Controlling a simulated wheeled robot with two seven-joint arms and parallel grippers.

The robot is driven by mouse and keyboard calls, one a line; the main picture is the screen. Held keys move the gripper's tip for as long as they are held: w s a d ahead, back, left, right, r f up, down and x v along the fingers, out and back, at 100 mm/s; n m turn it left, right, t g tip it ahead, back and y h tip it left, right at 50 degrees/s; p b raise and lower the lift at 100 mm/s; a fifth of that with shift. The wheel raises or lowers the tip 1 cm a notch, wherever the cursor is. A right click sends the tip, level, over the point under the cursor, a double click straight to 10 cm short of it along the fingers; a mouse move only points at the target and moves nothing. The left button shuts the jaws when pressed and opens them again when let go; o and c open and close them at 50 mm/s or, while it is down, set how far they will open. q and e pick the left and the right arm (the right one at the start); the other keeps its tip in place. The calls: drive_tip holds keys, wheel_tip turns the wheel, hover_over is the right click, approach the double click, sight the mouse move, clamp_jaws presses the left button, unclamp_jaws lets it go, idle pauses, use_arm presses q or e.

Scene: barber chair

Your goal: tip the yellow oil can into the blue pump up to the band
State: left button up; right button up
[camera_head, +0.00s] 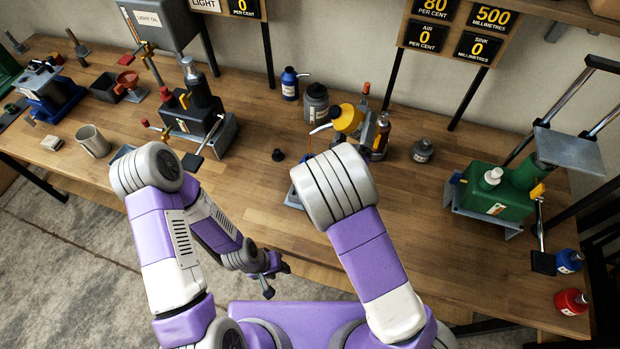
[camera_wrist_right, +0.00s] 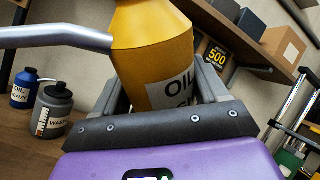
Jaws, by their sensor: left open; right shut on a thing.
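My right gripper (camera_wrist_right: 165,105) is shut on the yellow oil can (camera_wrist_right: 155,35), whose label reads OIL. In the head view the can (camera_head: 348,119) is tilted above the bench, its grey spout pointing left and a little down. A thin orange line shows below the spout; I cannot tell whether it is oil. What stands under it is mostly hidden by my right arm. My left gripper (camera_head: 266,273) is open and empty, low in front of the bench edge.
A black pump (camera_head: 197,117) stands left of centre, a green one (camera_head: 497,188) on the right. A blue bottle (camera_head: 290,84) and a grey bottle (camera_head: 315,101) stand behind the can. A small black cap (camera_head: 278,155) lies on the bench. Signs hang at the back.

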sight(350, 133)
drive_tip(key=shift+m, duration=0.3)
drive_tip(key=shift+f+m+g+h+p, duration=0.2)
drive_tip(key=shift+m+g+h+p, duration=0.35)
drive_tip(key=shift+m+g+h, duration=0.5)
drive_tip(key=shift+f+m+g+y, duration=0.25)
drive_tip(key=shift+m, duration=0.6)
drive_tip(key=shift+f, duration=0.1)
drive_tip(key=shift+a, duration=0.1)
drive_tip(key=shift+s+a+f+m+g, duration=0.1)
drive_tip(key=shift+a+f+m+g, duration=0.3)
drive_tip(key=shift+m, duration=0.5)
drive_tip(key=shift+s+a+f+m+g, duration=0.1)
drive_tip(key=shift+a+f+m+g, duration=0.1)
drive_tip(key=shift+f+m+g, duration=0.45)
drive_tip(key=shift+r+m, duration=0.2)
drive_tip(key=shift+m, duration=0.05)
drive_tip(key=shift+r+p, duration=2.35)
drive_tip(key=shift+r, duration=0.15)
